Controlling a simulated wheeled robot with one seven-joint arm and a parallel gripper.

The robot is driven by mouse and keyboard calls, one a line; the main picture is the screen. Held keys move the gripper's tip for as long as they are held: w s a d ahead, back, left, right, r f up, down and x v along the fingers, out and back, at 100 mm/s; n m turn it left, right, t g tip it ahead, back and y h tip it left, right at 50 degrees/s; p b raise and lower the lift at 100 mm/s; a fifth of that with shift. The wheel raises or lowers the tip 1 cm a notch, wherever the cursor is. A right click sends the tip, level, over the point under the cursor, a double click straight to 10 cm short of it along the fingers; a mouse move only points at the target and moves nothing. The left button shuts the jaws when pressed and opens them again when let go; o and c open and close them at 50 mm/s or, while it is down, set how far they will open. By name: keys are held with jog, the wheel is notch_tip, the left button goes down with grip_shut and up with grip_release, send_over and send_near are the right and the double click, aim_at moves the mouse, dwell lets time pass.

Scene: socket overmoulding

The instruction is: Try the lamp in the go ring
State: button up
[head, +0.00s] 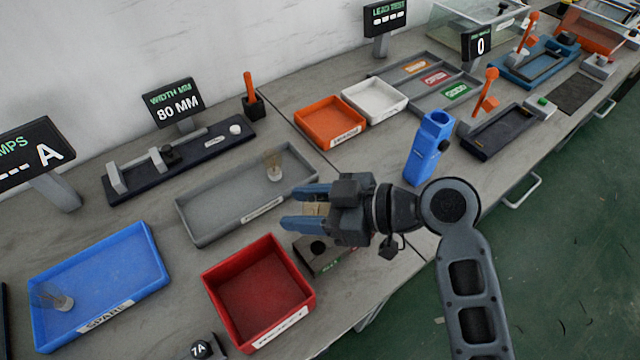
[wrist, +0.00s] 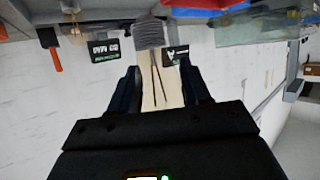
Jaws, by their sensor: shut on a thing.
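My gripper (head: 305,208) is shut on the lamp (head: 314,209), which shows as a small beige patch between the blue fingers in the head view. In the wrist view the lamp (wrist: 160,85) is a pale body with two dark lines and a grey ridged end, between the fingers (wrist: 158,88). A grey-brown block with a dark round hole (head: 318,247), which looks like the go ring gauge, lies below my gripper. Green lettering shows on its front, and my gripper hides part of it. I cannot tell the height between lamp and hole.
A grey tray (head: 200,222) with one clear lamp (head: 273,168) lies behind. The blue spare tray (head: 120,260) holds another lamp (head: 60,302). A blue upright holder (head: 427,150) stands right of my gripper.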

jog(key=shift+d, duration=0.15)
jog(key=shift+f+b, duration=0.1)
jog(key=shift+b, duration=0.2)
notch_tip(320, 180, down, 6)
jog(key=b, duration=0.5)
jog(key=shift+b, duration=0.3)
jog(key=shift+f+b, duration=1.55)
jog(key=shift+b, duration=0.25)
dwell(1.9)
jog(key=shift+r, duration=0.2)
dwell(0.6)
jog(key=shift+r+p, duration=1.05)
jog(key=shift+r, duration=0.25)
jog(key=shift+r+p, duration=2.05)
jog(key=shift+r, duration=0.95)
